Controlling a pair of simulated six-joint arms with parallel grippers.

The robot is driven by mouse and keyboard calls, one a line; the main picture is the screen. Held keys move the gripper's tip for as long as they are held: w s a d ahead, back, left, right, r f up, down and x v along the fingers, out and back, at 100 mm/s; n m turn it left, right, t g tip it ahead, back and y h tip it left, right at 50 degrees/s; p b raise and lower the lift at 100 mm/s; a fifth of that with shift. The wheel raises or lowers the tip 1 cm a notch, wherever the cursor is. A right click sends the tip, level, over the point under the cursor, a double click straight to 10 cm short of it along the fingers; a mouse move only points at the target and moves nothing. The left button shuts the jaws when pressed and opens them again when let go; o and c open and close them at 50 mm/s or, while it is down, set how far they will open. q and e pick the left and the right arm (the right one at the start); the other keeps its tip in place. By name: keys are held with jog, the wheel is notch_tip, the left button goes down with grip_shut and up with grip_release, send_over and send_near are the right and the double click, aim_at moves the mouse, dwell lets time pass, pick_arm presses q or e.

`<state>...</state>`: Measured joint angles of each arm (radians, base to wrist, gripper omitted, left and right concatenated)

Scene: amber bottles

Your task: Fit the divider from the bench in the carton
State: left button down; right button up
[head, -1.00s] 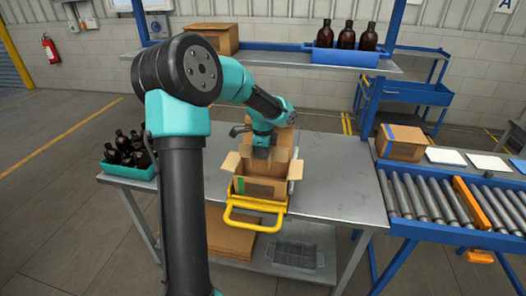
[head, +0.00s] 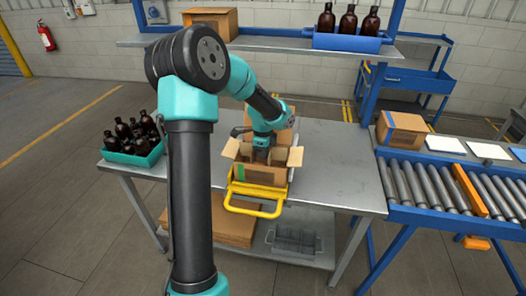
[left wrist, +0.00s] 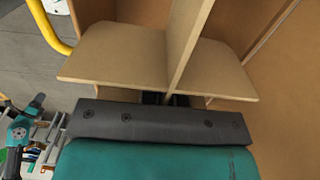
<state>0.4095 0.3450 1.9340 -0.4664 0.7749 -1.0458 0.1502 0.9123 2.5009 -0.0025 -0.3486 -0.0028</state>
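The open carton (head: 262,177) stands on the metal bench in a yellow-handled holder (head: 256,205), its flaps spread. The brown cardboard divider (head: 278,157) is at the carton's mouth, with its lower part hidden by the walls. In the left wrist view, its crossing panels (left wrist: 182,50) stand right in front of the fingers. My left gripper (head: 262,153) points down over the carton. Its dark fingertips (left wrist: 166,98) sit on both sides of a divider panel and appear shut on it. Whether the divider touches the carton's floor is hidden. My right gripper is out of view.
A teal tray (head: 133,158) of amber bottles stands at the bench's left end. Flat cardboard (head: 215,222) and a grey crate (head: 294,243) lie on the lower shelf. A roller conveyor (head: 428,192) is at the right. The bench's right part (head: 340,170) is clear.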

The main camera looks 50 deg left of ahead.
pick_arm(q)
jog(key=shift+f, duration=3.5)
jog(key=c, duration=1.3)
grip_release()
notch_tip(320, 180, up, 18)
jog(key=shift+f, duration=0.25)
